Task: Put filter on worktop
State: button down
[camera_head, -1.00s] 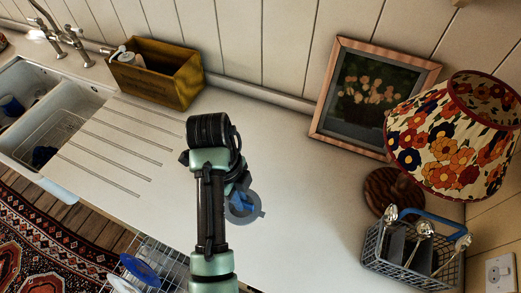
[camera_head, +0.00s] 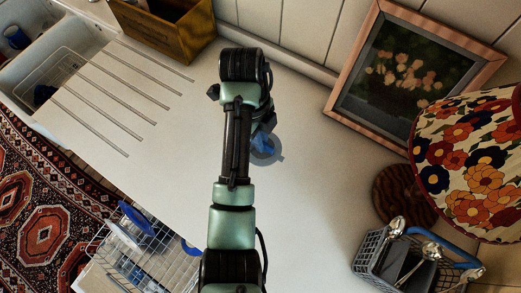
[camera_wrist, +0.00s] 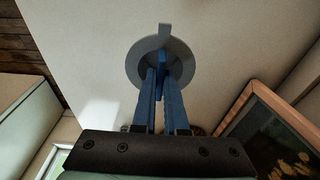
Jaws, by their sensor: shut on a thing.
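The filter is a grey round disc with a short tab, seen in the wrist view (camera_wrist: 141,62) over the pale worktop (camera_wrist: 85,55). My gripper (camera_wrist: 160,72) has blue fingers that are shut on the middle of the filter. In the head view my gripper (camera_head: 262,143) points down over the open worktop (camera_head: 330,200), with the filter (camera_head: 274,157) partly hidden below the fingers. I cannot tell whether the filter touches the worktop.
A wooden box (camera_head: 170,38) stands at the back left, near the drainer grooves and sink (camera_head: 55,75). A framed picture (camera_head: 355,105) leans at the back right. A lamp (camera_head: 465,165), round board (camera_head: 395,190) and cutlery basket (camera_head: 385,255) are at right. The dishwasher rack (camera_head: 145,245) is below.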

jog(key=shift+f+p, duration=0.6)
jog(key=shift+f, duration=2.3)
jog(key=shift+f, duration=0.1)
jog(key=shift+f, duration=0.1)
jog(key=c, duration=1)
grip_release()
jog(key=shift+o, duration=0.2)
jog(key=r+p, duration=0.1)
jog(key=r, duration=0.3)
jog(key=a+r+p, duration=0.1)
jog(key=r+p, duration=0.1)
jog(key=r, duration=0.2)
jog(key=w+r+p, duration=0.1)
jog(key=r, duration=0.3)
jog(key=shift+a, duration=0.25)
jog(key=shift+r+p, duration=0.15)
jog(key=shift+p, duration=0.25)
